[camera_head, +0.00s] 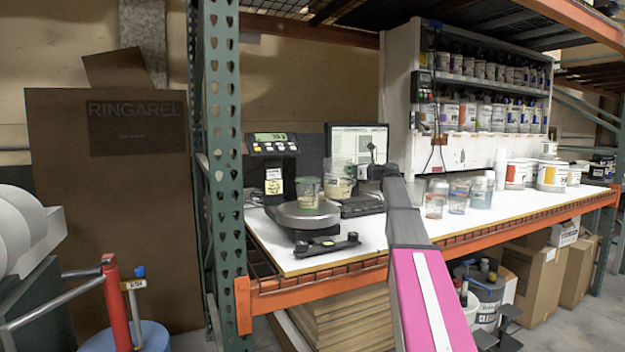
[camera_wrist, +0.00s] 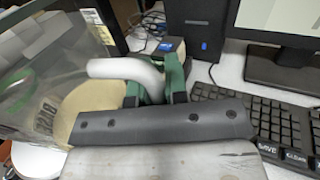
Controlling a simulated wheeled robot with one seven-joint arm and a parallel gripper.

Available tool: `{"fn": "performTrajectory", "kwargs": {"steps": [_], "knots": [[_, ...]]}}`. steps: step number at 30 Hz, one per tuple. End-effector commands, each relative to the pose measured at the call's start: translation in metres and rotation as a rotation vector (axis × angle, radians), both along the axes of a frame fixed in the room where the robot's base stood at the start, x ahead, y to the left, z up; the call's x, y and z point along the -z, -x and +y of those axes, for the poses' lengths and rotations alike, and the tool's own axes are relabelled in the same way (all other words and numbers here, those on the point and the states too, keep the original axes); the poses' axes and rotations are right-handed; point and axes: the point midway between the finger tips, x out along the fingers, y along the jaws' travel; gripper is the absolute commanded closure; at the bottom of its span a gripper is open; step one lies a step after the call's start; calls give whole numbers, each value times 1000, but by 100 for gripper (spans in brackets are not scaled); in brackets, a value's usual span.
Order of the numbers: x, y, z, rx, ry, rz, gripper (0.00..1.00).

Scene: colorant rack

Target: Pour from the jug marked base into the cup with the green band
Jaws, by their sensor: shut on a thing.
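A clear cup with a green band (camera_head: 307,191) stands on the round pan of the scale (camera_head: 302,215) in the head view. The jug (camera_head: 338,187), clear with cream-coloured contents, is just right of the cup. In the wrist view the jug (camera_wrist: 40,95) fills the left side, with dark lettering that seems to read BASE. My gripper (camera_head: 371,172) is at the jug's right side. In the wrist view my gripper's green fingers (camera_wrist: 155,80) are shut on the jug's pale handle (camera_wrist: 125,70). I cannot tell how far the jug tilts, or whether anything flows.
A keyboard (camera_head: 360,207) and monitor (camera_head: 357,145) are close behind and beside the jug. Banded cups (camera_head: 436,199) stand to the right of my arm. A dark bar-like tool (camera_head: 322,245) lies in front of the scale. A rack of colorant containers (camera_head: 480,115) stands behind.

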Motion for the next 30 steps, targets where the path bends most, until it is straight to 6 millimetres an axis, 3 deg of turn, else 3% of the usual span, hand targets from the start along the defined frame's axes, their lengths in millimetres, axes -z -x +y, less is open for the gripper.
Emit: {"fn": "performTrajectory", "kwargs": {"steps": [30], "knots": [[-55,24,34,0,385,-265,100]]}}
